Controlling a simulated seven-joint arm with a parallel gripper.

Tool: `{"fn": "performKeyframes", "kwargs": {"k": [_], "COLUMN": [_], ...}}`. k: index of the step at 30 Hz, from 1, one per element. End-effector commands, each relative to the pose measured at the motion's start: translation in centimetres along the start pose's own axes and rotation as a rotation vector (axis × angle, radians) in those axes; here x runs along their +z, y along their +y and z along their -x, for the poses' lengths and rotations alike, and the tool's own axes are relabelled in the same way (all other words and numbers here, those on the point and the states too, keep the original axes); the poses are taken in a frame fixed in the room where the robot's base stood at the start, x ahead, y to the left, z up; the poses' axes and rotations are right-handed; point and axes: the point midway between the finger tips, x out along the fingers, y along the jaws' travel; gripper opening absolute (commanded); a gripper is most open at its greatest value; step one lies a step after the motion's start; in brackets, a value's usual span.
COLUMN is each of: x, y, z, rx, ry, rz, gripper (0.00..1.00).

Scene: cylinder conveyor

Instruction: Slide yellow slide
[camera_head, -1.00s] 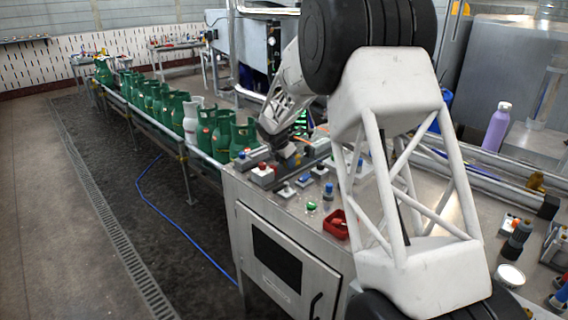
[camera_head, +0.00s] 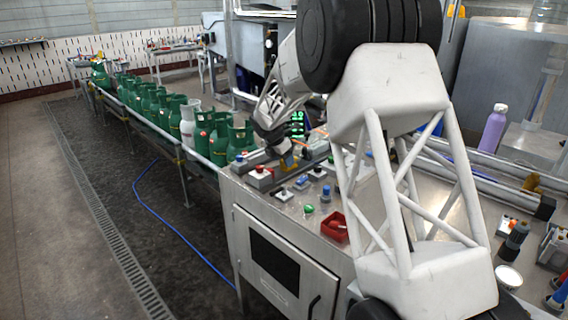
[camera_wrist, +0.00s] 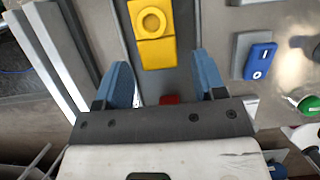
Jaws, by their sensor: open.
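The yellow slide (camera_wrist: 153,30) is a yellow block with a raised ring on top. It sits in a grey channel at the top middle of the wrist view. My gripper (camera_wrist: 163,80) is open, its two blue fingers apart, with the slide a little beyond and between the fingertips. No contact shows. A small red piece lies between the finger bases in the wrist view.
A blue switch (camera_wrist: 260,61) on a grey base stands right of the channel, with a green button (camera_wrist: 308,104) near it. Green gas cylinders (camera_head: 218,138) and a white one (camera_head: 188,125) line the conveyor at left. A red tray (camera_head: 334,227) sits on the bench.

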Motion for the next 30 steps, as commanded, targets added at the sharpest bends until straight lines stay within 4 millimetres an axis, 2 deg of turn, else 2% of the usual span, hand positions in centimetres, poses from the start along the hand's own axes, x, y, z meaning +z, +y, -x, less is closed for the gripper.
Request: {"fn": "performKeyframes", "kwargs": {"k": [6, 12, 26, 30], "x": [0.1, 0.1, 0.1, 0.2], "y": [0.0, 0.0, 0.0, -0.6], "z": [2.9, 4.5, 4.9, 5.3], "rx": [0.001, 0.001, 0.000, 0.001], "ry": [0.000, 0.000, 0.000, 0.002], "rz": [-0.001, -0.001, -0.003, -0.022], "gripper": [0.64, 0.64, 0.64, 0.64]}}
